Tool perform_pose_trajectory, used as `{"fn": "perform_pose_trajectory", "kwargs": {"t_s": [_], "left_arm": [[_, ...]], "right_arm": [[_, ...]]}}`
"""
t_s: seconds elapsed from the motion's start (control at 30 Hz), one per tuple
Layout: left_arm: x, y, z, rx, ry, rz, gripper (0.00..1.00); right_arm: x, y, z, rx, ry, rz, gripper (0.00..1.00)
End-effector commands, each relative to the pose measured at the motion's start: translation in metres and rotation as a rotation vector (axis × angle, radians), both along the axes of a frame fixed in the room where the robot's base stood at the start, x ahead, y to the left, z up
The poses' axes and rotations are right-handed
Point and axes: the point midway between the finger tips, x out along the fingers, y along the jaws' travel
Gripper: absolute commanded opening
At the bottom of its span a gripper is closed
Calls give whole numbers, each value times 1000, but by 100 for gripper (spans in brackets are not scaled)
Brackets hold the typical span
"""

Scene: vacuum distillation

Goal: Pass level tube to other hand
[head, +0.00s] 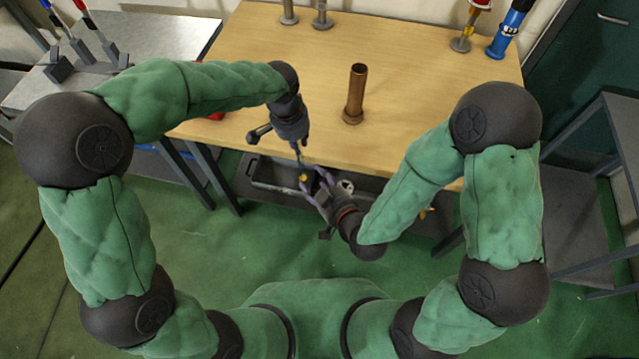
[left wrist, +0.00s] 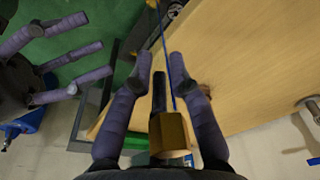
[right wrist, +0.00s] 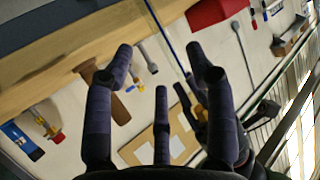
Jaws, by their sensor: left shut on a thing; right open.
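My left gripper (head: 300,158) is shut on the level tube, just off the front edge of the table. In the left wrist view the tube (left wrist: 174,88) is a thin blue line with a brass hexagonal end (left wrist: 170,132) close to the camera. In the right wrist view it (right wrist: 168,40) runs upward, seen between the finger tips of my right gripper (right wrist: 160,58). My right gripper (head: 318,184) is open, below and right of the left one, its fingers apart and pointing toward it. I cannot tell whether they touch the tube.
A brown copper-coloured pipe (head: 355,95) stands upright on the wooden table (head: 420,90). Metal fittings (head: 321,15) and a blue tool (head: 510,28) stand at the back. A dark tray (head: 268,180) lies below the table's front edge. A grey side table (head: 170,45) is at left.

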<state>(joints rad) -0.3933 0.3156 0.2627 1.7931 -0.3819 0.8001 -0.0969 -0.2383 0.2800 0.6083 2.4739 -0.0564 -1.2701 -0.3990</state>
Motion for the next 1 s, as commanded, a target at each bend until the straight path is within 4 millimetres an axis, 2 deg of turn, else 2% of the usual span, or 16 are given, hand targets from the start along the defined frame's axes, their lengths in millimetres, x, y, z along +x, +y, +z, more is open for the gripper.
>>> {"fn": "perform_pose_trajectory", "kwargs": {"t_s": [0.6,0.8,1.0], "left_arm": [[0,0,0,-1,-1,0,0],[0,0,0,-1,-1,0,0],[0,0,0,-1,-1,0,0]], "right_arm": [[77,39,-37,0,3,0,56],[89,44,-42,0,3,0,56],[91,45,-43,0,3,-1,56]]}}
